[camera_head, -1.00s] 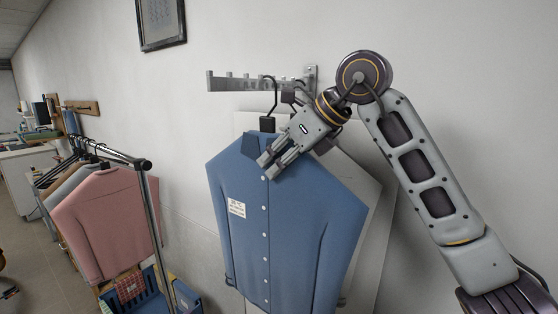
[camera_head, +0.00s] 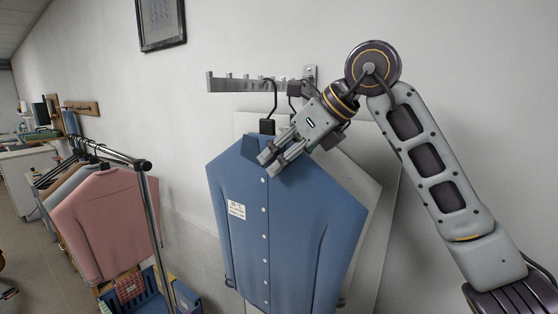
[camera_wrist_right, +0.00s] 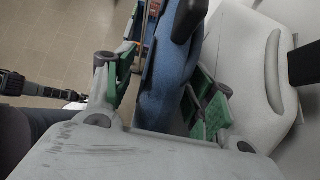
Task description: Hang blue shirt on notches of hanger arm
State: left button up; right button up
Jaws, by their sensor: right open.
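The blue shirt (camera_head: 235,185) hangs upright in front of the wall, on a hanger with a black hook (camera_head: 275,98). The hook reaches up to the grey notched hanger arm (camera_head: 240,84) and appears to hang over it; the exact notch is too small to tell. My right gripper (camera_head: 273,160) is open at the shirt's collar. In the wrist view, its green-padded fingers stand apart on either side of the blue shirt (camera_wrist_right: 168,85), with a gap on the right side. My left gripper is not in view.
A white board-like panel (camera_head: 372,225) stands behind the shirt. At left, a rail (camera_head: 110,153) holds a pink shirt (camera_head: 105,220) and other garments, with a blue basket (camera_head: 150,304) below. The wall around the hanger arm is mostly free.

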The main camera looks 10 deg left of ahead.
jog(key=v, duration=1)
jog(key=shift+d+r, duration=0.1)
